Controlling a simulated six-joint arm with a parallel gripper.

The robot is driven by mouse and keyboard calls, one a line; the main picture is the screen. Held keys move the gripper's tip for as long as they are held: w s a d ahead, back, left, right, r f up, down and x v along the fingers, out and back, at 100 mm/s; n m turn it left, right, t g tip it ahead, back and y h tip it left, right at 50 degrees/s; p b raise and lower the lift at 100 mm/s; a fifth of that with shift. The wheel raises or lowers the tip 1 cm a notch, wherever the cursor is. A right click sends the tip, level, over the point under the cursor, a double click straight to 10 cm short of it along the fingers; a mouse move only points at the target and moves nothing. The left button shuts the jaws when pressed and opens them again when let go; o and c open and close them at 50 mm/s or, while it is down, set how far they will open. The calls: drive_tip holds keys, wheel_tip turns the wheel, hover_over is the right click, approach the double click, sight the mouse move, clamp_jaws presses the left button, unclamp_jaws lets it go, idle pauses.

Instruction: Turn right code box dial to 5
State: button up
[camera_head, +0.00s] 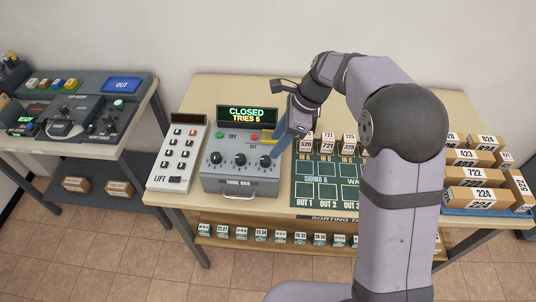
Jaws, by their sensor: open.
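The grey code box (238,183) stands on the table, and its raised display (247,115) reads "CLOSED" and "TRIES 5". Three black dials sit in a row on its front: the left dial (215,158), the middle dial (240,160) and the right dial (265,161). The setting of the right dial is too small to read. My gripper (274,147) is open, with its blue fingers pointing down beside and just above the right dial. I cannot tell whether they touch it. A green button (220,135) and a red button (255,138) sit above the dials.
A white keypad (179,152) marked "LIFT" stands close left of the box. A green sorting board (317,190) with numbered blocks lies to the right. Numbered parcels (470,176) fill the far right. A separate console (75,112) stands at the left.

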sight(265, 158)
drive_tip(key=shift+f, duration=0.1)
drive_tip(key=shift+p+x, duration=1.05)
drive_tip(key=shift+x, duration=2.55)
drive_tip(key=c, duration=1)
